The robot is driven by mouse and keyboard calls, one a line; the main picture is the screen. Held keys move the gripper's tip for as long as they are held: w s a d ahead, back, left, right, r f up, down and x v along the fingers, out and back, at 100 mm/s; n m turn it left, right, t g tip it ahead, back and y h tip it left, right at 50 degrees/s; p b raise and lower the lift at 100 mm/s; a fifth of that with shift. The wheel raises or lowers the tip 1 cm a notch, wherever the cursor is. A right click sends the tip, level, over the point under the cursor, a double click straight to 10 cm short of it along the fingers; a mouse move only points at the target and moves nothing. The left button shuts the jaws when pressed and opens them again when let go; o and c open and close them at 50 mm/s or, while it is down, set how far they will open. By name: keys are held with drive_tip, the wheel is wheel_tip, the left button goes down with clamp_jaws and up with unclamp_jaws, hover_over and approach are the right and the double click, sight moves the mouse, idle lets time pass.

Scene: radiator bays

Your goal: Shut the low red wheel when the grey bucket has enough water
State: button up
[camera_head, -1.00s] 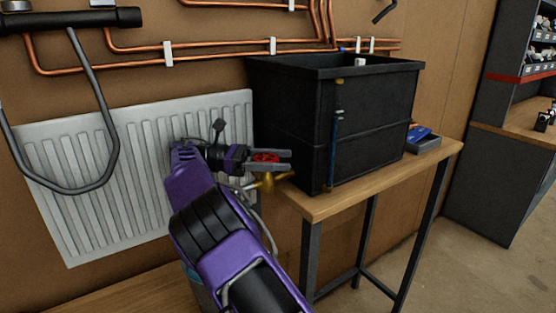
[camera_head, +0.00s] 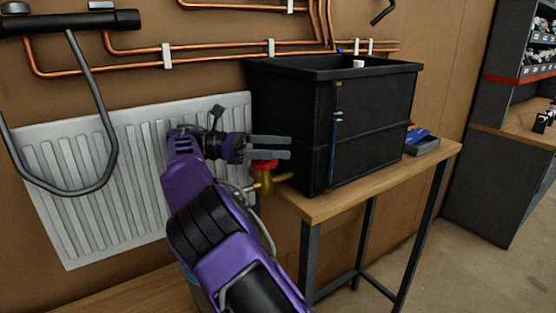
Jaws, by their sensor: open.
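The low red wheel (camera_head: 265,166) sits on top of a brass valve (camera_head: 266,181) at the lower left corner of the black tank. My gripper (camera_head: 287,148) is just above the red wheel, its two fingers open and pointing right. The fingers appear clear of the wheel, which shows below them. The grey bucket is not clearly visible; my purple arm covers the area below the valve. The water level in it cannot be seen.
The black tank (camera_head: 370,110) stands on a wooden-topped bench (camera_head: 330,205), close to my fingertips. A white radiator (camera_head: 90,190) and copper pipes (camera_head: 210,48) are on the wall. A grey tray with a blue item (camera_head: 419,136) lies right of the tank.

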wheel_tip(320, 180, up, 6)
drive_tip(key=shift+r, duration=0.2)
